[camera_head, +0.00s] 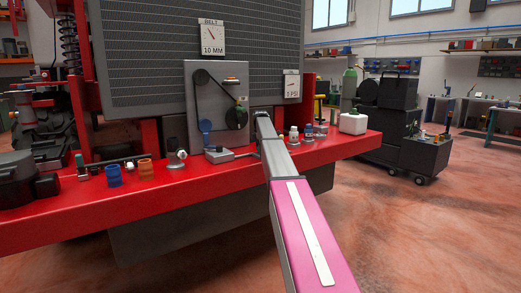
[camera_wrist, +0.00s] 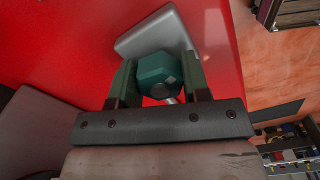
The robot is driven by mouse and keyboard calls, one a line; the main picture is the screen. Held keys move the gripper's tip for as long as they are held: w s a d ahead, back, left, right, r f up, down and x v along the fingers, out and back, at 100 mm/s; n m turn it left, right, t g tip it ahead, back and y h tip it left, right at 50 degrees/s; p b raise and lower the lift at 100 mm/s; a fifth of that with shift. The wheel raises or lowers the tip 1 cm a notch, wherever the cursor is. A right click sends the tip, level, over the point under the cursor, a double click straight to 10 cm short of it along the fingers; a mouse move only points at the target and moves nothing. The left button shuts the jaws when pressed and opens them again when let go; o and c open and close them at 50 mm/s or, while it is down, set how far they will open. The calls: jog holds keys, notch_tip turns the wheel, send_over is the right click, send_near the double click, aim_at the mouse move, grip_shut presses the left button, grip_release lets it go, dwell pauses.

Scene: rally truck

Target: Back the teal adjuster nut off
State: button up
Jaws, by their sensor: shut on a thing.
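The teal adjuster nut (camera_wrist: 156,68) shows in the wrist view as a faceted head with a small pale square mark on its side. It sits in front of a light grey block (camera_wrist: 150,36) on the red surface. My gripper (camera_wrist: 158,80) is shut on the nut, with one dark green finger on each side. A short metal shank shows below the nut. In the head view the nut cannot be made out, and my pink and grey arm reaches toward the grey belt panel (camera_head: 203,80). A belt gauge (camera_head: 211,37) above it is labelled 10 MM.
A red bench (camera_head: 210,180) carries a blue cup (camera_head: 113,176), an orange cup (camera_head: 145,169) and several small bottles. A second gauge (camera_head: 291,85) reads about 1 PSI. A dark cart (camera_head: 420,155) stands on the open floor to the right.

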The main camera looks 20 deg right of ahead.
jog(key=shift+s+f, duration=0.1)
jog(key=shift+f, duration=0.05)
jog(key=o, duration=0.9)
jog(key=shift+o, duration=0.2)
notch_tip(320, 180, up, 11)
